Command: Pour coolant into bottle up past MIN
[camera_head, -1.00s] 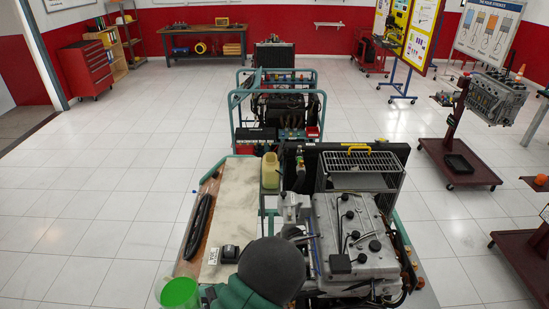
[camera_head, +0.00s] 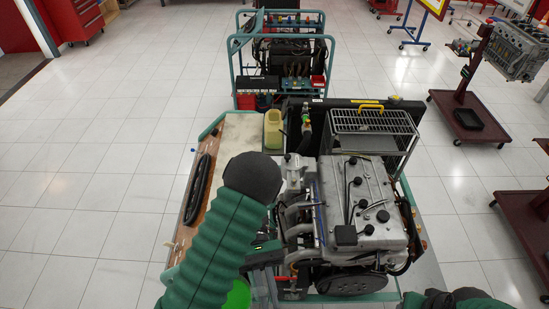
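The bottle, a cream-yellow tank (camera_head: 273,128), stands upright at the back of the bench beside the engine. Its MIN mark is too small to make out. A bright green container (camera_head: 238,295) shows at the bottom, mostly hidden behind my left arm. It has moved together with that arm, so my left gripper appears to hold it, though its fingers are hidden. The container is well in front of the bottle and apart from it. A bit of my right arm shows at the bottom right edge. My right gripper is out of view.
The grey engine (camera_head: 365,205) fills the stand on the right, with a wire-mesh guard (camera_head: 372,122) behind it. A black hose (camera_head: 198,188) lies on the bench's left edge. Another green-framed trainer (camera_head: 285,50) stands behind. The floor on the left is clear.

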